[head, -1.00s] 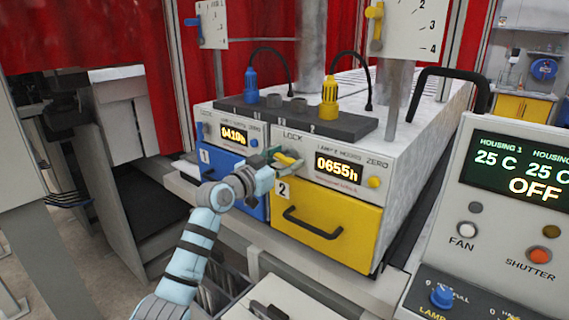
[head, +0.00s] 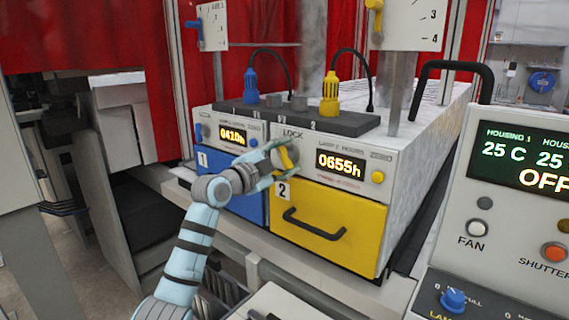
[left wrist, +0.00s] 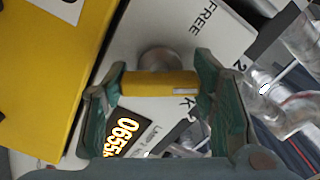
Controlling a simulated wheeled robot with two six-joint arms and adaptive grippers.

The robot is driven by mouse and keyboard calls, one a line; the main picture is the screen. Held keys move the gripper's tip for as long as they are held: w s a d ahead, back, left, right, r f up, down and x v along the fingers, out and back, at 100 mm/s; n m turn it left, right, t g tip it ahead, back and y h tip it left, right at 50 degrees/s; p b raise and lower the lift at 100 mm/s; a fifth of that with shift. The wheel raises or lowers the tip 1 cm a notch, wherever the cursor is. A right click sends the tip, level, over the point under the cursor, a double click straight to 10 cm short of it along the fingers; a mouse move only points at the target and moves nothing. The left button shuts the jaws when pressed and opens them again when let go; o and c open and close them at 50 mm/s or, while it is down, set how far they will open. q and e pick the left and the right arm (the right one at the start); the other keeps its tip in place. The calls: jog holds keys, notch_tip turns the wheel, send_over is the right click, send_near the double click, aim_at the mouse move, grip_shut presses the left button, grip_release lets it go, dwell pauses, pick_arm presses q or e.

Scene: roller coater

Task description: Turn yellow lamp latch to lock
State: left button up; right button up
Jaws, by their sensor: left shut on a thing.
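The yellow lamp latch (head: 287,156) is a yellow bar on a grey round hub, on the front panel of unit 2, below the word LOCK and left of the 0655h display (head: 340,163). It stands steeply tilted in the head view. My left gripper (head: 282,162) is shut on it. In the left wrist view the latch (left wrist: 160,84) lies across between the two green fingers, one at each end, with the hub behind it. The word FREE shows on the panel (left wrist: 180,35) there. My right gripper is not in view.
The yellow drawer (head: 345,215) with a black handle is below the latch. The blue drawer (head: 235,190) of unit 1 is to its left. A control console (head: 500,200) with OFF display stands at the right. Blue and yellow plugs (head: 330,97) with black cables stand above.

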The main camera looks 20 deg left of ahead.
pick_arm(q)
jog(key=m+b, duration=0.1)
jog(key=m, duration=0.5)
jog(key=shift+m, duration=0.3)
dwell(0.4)
jog(key=o, duration=1.2)
jog(key=shift+c, duration=0.2)
jog(key=v, duration=1.2)
